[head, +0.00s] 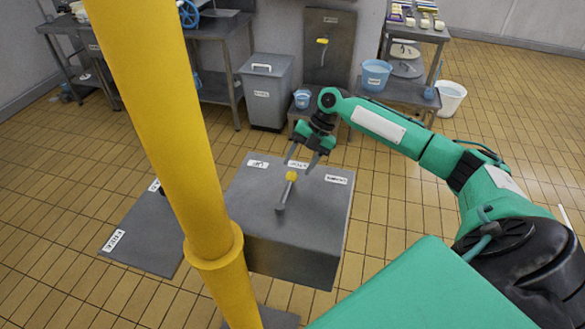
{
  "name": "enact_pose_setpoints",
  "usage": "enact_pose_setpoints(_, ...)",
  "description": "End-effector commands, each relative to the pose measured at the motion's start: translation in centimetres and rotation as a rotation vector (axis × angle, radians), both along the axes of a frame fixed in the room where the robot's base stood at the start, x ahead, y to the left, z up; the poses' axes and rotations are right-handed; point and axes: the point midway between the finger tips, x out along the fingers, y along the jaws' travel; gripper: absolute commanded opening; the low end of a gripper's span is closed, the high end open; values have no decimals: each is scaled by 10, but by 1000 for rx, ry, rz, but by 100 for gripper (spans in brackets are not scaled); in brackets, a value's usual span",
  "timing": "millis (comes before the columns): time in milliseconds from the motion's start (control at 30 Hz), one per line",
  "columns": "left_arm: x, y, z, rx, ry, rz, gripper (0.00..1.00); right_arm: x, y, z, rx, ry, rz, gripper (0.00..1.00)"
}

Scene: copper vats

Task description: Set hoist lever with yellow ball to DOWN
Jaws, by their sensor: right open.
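A short grey lever with a yellow ball (291,176) on its tip stands on the top of a grey box (250,200) in the head view. The lever leans slightly, with its ball end toward the far edge of the box. My right gripper (299,163) is open and empty, pointing down just beyond the ball. One finger shows on each side of the ball in the picture; I cannot tell whether they touch it. My left gripper is not in view.
A thick yellow post (165,110) crosses the view left of the box. A flat grey plate (150,235) with labels lies at left. Behind are a grey bin (265,95), blue buckets (375,75), steel tables and a wall panel (325,65) with a yellow-tipped handle.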

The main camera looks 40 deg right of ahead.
Motion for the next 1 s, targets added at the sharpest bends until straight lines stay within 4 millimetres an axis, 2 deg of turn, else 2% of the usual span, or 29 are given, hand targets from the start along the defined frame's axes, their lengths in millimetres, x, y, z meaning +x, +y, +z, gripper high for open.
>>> enact_pose_setpoints(33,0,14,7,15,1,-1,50,0,5,-6,1,3,0,50)
enact_pose_setpoints(100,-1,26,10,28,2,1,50,0,11,-15,1,2,0,50)
enact_pose_setpoints(200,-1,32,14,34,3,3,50,1,17,-26,0,2,-1,50)
enact_pose_setpoints(400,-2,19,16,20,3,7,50,1,22,-36,0,1,-2,50)
enact_pose_setpoints(633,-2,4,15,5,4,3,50,1,22,-37,-1,0,-2,50)
enact_pose_setpoints(667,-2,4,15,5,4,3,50,1,22,-37,-1,0,-2,46)
enact_pose_setpoints(900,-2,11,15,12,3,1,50,1,22,-37,-1,0,-2,0)
enact_pose_setpoints(1000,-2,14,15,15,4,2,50,1,22,-37,-1,0,-1,0)
